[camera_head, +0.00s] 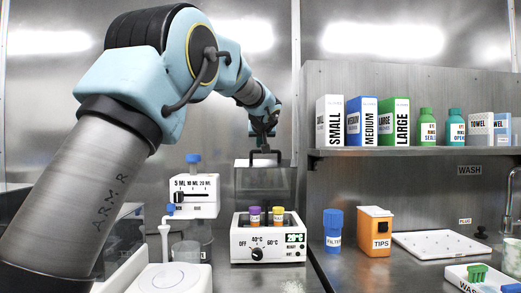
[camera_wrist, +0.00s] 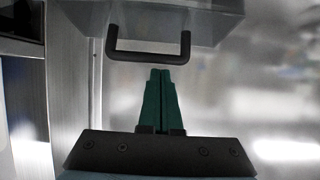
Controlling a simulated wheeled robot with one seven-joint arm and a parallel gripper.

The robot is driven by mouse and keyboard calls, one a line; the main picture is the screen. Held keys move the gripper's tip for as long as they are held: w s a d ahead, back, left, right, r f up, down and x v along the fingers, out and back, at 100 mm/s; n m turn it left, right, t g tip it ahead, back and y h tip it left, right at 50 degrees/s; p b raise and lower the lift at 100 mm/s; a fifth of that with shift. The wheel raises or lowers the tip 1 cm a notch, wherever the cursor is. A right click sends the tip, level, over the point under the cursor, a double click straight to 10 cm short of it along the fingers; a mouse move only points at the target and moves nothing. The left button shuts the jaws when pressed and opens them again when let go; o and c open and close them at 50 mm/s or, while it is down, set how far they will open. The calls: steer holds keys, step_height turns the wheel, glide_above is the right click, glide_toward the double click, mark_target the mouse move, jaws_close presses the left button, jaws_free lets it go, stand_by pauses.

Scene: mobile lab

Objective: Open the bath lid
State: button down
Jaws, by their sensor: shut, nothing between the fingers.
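The bath (camera_head: 268,243) is a white box with a dial and a green display on its front. Its grey see-through lid (camera_head: 264,183) stands raised above and behind the open well, where a purple-capped tube (camera_head: 254,216) and an orange-capped tube (camera_head: 278,215) show. The black lid handle (camera_head: 265,153) is at the lid's top edge. My gripper (camera_head: 264,138) is just above the handle in the head view. In the wrist view my green fingers (camera_wrist: 160,72) are shut and empty, apart from the handle (camera_wrist: 148,57); the lid (camera_wrist: 175,15) lies beyond it.
A white dispenser (camera_head: 194,196) stands left of the bath. A blue filter container (camera_head: 333,231) and an orange tips box (camera_head: 375,231) are to its right, with a white tray (camera_head: 440,245) beyond. A shelf (camera_head: 410,151) carries boxes and bottles at right.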

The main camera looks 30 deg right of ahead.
steer(key=b+v, duration=0.1)
steer(key=v, duration=0.7)
steer(key=shift+b, duration=0.3)
